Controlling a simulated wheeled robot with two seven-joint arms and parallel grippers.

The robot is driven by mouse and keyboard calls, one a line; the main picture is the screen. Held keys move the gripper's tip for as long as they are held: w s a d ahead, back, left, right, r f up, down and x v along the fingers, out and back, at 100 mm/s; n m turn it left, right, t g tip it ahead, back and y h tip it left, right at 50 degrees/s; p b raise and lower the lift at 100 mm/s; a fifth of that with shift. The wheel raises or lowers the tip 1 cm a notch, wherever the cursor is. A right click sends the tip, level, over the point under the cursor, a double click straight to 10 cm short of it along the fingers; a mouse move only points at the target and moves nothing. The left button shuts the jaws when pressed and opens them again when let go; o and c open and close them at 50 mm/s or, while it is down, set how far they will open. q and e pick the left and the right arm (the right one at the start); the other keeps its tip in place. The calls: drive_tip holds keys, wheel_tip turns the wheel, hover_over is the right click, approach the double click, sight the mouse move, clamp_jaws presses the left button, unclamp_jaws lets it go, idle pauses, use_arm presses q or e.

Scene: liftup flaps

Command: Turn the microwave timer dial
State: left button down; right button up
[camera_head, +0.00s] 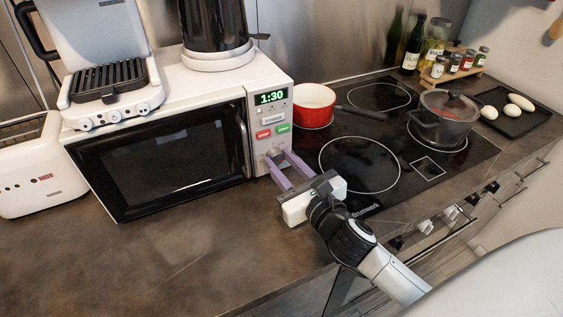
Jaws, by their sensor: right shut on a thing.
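The white microwave (160,110) stands on the dark counter with its black door closed. Its control panel (268,105) is on the right side, with a green display reading 1:30, and a red and a green button below. The timer dial (273,153) is low on the panel, small and partly hidden by the fingers. My right gripper (281,165) reaches in from the lower right; its purple fingers are at the dial and shut on it. My left gripper is not in view.
A red pot (314,105) and a lidded grey pot (442,118) stand on the black cooktop (360,165), right of the microwave. A toaster (35,165) is at left. A grill (110,85) and a kettle base (218,57) sit on top. The front counter is clear.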

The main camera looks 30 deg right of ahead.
drive_tip(key=m, duration=0.3)
drive_tip(key=shift+f, duration=0.1)
drive_tip(key=shift+m+t+y, duration=0.3)
drive_tip(key=shift+m+y, duration=0.2)
drive_tip(key=shift+m, duration=1.5)
drive_tip(key=shift+d+m, duration=0.1)
drive_tip(key=shift+m, duration=0.2)
drive_tip(key=o, duration=1)
drive_tip(key=shift+o, duration=0.2)
